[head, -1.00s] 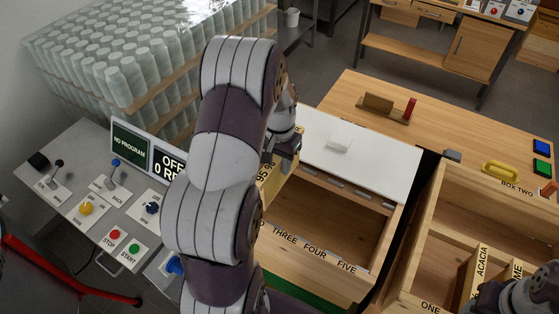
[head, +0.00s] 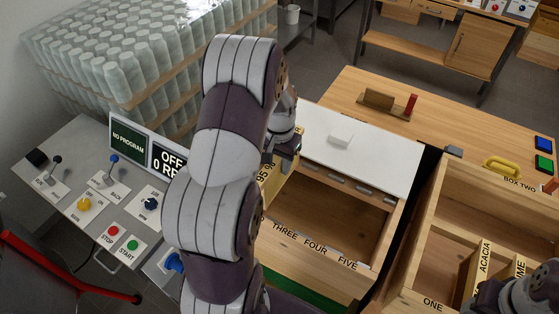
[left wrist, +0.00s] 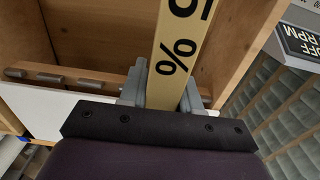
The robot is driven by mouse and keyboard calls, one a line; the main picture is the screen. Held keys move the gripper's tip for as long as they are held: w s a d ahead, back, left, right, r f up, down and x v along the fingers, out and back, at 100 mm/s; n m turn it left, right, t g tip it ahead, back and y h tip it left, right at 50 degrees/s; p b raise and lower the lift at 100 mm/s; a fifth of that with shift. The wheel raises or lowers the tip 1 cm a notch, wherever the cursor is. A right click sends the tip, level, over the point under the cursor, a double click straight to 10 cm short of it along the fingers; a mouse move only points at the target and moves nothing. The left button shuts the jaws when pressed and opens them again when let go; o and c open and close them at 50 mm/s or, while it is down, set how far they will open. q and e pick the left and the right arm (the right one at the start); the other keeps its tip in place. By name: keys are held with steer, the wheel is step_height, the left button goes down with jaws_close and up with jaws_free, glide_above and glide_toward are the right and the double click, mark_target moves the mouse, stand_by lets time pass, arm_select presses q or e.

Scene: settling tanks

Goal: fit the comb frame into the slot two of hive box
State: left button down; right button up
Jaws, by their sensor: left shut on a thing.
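My left gripper (head: 283,155) is shut on the comb frame (head: 267,186), whose yellow top bar reads "95 %". In the left wrist view, the fingers (left wrist: 163,88) clasp the top bar (left wrist: 184,45) from both sides. The frame is at the left end of the wooden hive box (head: 330,262), by its side wall. The front rim is lettered THREE, FOUR, FIVE; my left arm hides the rim further left, including any label for slot two. I cannot tell how deep the frame sits. Part of my right arm shows at the lower right; its fingers cannot be made out.
A white panel (head: 372,158) lies behind the box opening. A second wooden box (head: 430,228) at the right holds frames marked ACACIA (head: 484,262) and one partly hidden. A control panel (head: 92,213) and stacked jars (head: 110,75) stand at the left.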

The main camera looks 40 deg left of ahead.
arm_select(q)
step_height(320, 180, down, 13)
steer(key=b, duration=0.8)
stand_by(4.3)
steer(key=c, duration=0.7)
jaws_free()
step_height(320, 180, up, 12)
steer(key=b, duration=0.2)
steer(key=shift+b, duration=0.4)
steer(key=shift+r, duration=0.4)
steer(key=shift+f, duration=0.1)
